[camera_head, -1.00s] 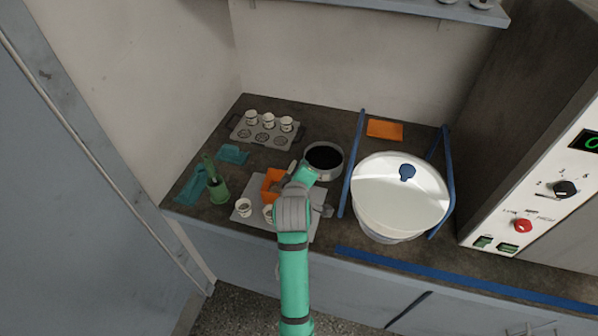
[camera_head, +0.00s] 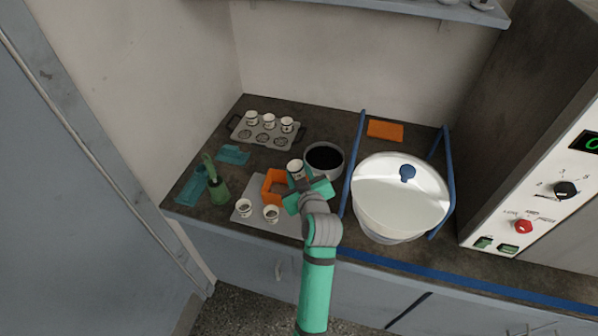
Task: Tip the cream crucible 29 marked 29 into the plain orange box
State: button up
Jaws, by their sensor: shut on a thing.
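My gripper (camera_head: 298,180) is shut on a cream crucible (camera_head: 295,166), whose mark is too small to read. The crucible is close to upright, just right of the open orange box (camera_head: 268,197) and left of the dark-filled round pan. The orange box stands on a grey board (camera_head: 286,226), partly hidden by my gripper. Two other cream crucibles, one at the left (camera_head: 244,208) and one nearer the middle (camera_head: 271,213), stand on the board in front of the box.
A grey rack (camera_head: 294,143) with three cream crucibles stands at the back. A round pan (camera_head: 338,174) with dark content and a big white lidded bowl (camera_head: 384,228) are to the right. A green holder (camera_head: 219,194) and teal pieces (camera_head: 233,154) are left. A flat orange piece (camera_head: 384,130) lies behind.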

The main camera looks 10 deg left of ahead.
jog(key=m, duration=0.1)
jog(key=a+m+t+y, duration=0.1)
jog(key=shift+r+m+y, duration=0.3)
jog(key=shift+r+m, duration=0.05)
jog(key=shift+m, duration=0.05)
dwell(0.4)
